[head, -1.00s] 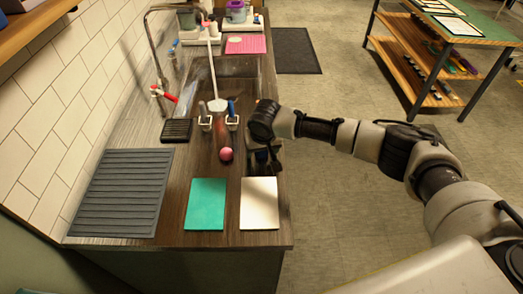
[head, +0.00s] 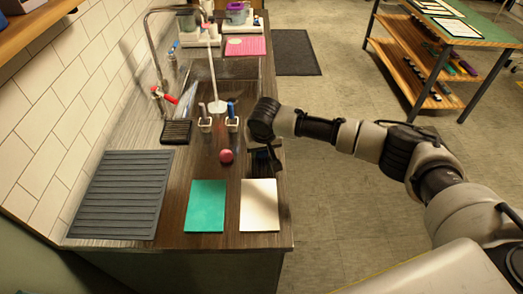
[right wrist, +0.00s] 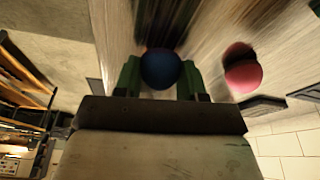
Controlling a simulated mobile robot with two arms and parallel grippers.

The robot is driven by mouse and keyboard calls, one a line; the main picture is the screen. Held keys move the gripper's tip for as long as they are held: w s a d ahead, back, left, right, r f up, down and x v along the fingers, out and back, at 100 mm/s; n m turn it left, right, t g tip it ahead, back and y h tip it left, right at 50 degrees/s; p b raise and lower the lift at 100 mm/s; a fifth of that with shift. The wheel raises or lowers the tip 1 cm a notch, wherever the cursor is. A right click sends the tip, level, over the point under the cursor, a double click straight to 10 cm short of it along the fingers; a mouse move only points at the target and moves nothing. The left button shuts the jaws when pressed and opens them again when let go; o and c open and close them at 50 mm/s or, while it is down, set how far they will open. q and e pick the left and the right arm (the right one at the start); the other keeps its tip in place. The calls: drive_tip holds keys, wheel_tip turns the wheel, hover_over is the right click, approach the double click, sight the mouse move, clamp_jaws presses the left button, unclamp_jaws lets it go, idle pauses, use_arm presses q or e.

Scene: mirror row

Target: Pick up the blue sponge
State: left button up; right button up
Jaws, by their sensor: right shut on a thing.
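The blue sponge (right wrist: 161,69) looks like a dark blue ball in the right wrist view. It sits between the two green fingers of my right gripper (right wrist: 159,78), which are shut on it. In the head view my right gripper (head: 264,160) is low over the right edge of the counter, just behind the white board, and the blue sponge is hidden there. A pink-red ball (head: 226,156) lies on the counter to the left of the gripper; it also shows in the right wrist view (right wrist: 243,75). My left gripper is out of view.
A teal board (head: 206,206) and a white board (head: 259,206) lie at the counter's near end. A ribbed grey mat (head: 119,195) is at left. Two small holders (head: 232,124) stand behind the ball, before the sink. Open floor lies right of the counter.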

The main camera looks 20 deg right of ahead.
wheel_tip(320, 180, up, 3)
drive_tip(key=shift+f, duration=0.1)
drive_tip(key=s+d+r+b, duration=0.1)
drive_tip(key=s+d+r, duration=0.6)
drive_tip(key=d, duration=0.2)
drive_tip(key=shift+d+r+b, duration=0.15)
drive_tip(key=shift+b, duration=0.15)
drive_tip(key=shift+o, duration=0.7)
drive_tip(key=shift+c, duration=0.4)
